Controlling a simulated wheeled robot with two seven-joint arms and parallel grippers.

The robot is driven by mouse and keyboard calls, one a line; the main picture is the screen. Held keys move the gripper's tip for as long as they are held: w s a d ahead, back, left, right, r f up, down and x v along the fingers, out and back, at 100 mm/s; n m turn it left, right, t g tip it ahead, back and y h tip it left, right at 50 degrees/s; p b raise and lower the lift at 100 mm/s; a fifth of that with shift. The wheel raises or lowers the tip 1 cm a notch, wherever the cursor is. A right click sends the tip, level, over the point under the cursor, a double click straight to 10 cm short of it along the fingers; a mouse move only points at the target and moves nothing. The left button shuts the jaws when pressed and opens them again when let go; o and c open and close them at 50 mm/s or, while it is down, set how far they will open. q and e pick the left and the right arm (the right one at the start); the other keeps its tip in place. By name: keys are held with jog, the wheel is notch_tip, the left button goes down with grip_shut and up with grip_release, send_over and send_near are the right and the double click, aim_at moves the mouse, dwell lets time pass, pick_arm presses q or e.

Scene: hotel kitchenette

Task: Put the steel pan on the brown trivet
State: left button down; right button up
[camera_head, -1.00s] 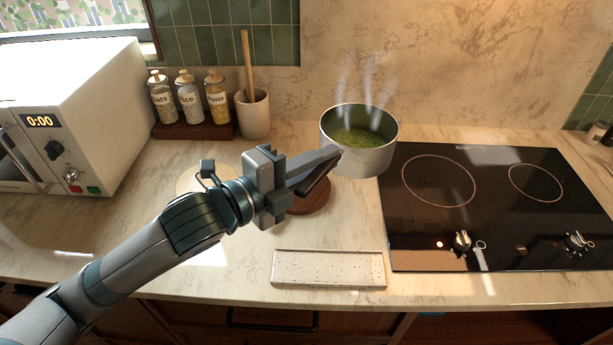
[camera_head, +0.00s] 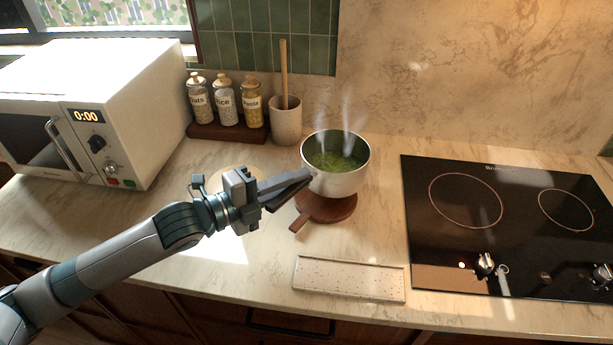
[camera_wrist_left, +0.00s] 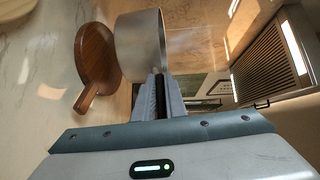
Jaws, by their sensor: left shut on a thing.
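The steel pan (camera_head: 336,184), steaming with green contents, is upright over the brown trivet (camera_head: 345,210). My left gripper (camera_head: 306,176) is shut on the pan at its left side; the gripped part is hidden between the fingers. The trivet is a round wooden board with a short handle towards the front left. In the left wrist view the pan (camera_wrist_left: 141,45) is at the fingertips of my left gripper (camera_wrist_left: 160,80), with the trivet (camera_wrist_left: 95,58) beside it and much of its top visible. The pan appears slightly above the trivet; contact is unclear. My right gripper is not in view.
The black cooktop (camera_head: 520,225) is at right. A speckled white tray (camera_head: 349,279) lies at the front. Behind are labelled jars (camera_head: 226,108) and a utensil crock (camera_head: 286,122). A microwave (camera_head: 90,110) stands at left. A pale round piece (camera_head: 250,174) lies behind my gripper.

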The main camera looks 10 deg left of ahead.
pick_arm(q)
jog(key=shift+r, duration=0.2)
jog(key=shift+f+p, duration=0.55)
jog(key=shift+f, duration=1.55)
jog(key=c, duration=1.8)
grip_release()
jog(key=shift+f, duration=0.2)
jog(key=shift+c, duration=0.2)
jog(key=shift+o, duration=0.2)
jog(key=shift+s, duration=0.1)
jog(key=shift+r, duration=0.15)
